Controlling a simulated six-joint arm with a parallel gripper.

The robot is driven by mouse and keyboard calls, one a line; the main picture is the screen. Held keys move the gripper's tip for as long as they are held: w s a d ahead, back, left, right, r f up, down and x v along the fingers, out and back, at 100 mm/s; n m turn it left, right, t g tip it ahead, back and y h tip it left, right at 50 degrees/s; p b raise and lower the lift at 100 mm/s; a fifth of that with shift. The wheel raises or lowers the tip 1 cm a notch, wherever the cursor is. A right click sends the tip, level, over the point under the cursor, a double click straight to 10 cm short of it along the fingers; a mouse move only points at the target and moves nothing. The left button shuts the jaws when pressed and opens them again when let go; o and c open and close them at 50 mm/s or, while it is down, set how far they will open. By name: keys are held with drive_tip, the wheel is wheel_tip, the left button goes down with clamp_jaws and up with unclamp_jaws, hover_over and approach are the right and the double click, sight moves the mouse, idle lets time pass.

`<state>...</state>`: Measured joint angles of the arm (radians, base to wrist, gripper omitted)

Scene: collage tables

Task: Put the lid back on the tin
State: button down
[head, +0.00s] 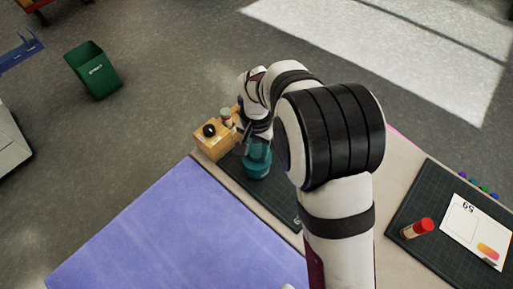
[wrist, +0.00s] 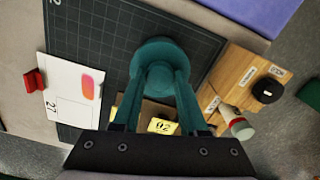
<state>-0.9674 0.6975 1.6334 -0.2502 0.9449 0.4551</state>
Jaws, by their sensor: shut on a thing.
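A teal round piece (wrist: 153,50) shows at my fingertips in the wrist view, over the dark cutting mat. It looks like the lid, but I cannot tell lid from tin, as both may be the same teal. In the head view the teal piece (head: 257,168) is on or just above the mat beside the wooden block. My gripper (wrist: 161,72) points down at it, its two teal fingers shut on its middle. The fingers hide the grip itself. No separate open tin is distinguishable.
A wooden block (head: 212,144) with a black knob and a small grey-and-red item stands left of my gripper. The dark mat (wrist: 90,50) has a white card (wrist: 74,88) and a red item (wrist: 34,80).

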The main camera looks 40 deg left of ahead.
unclamp_jaws()
idle(0.4)
drive_tip(key=shift+r, duration=3.55)
clamp_jaws()
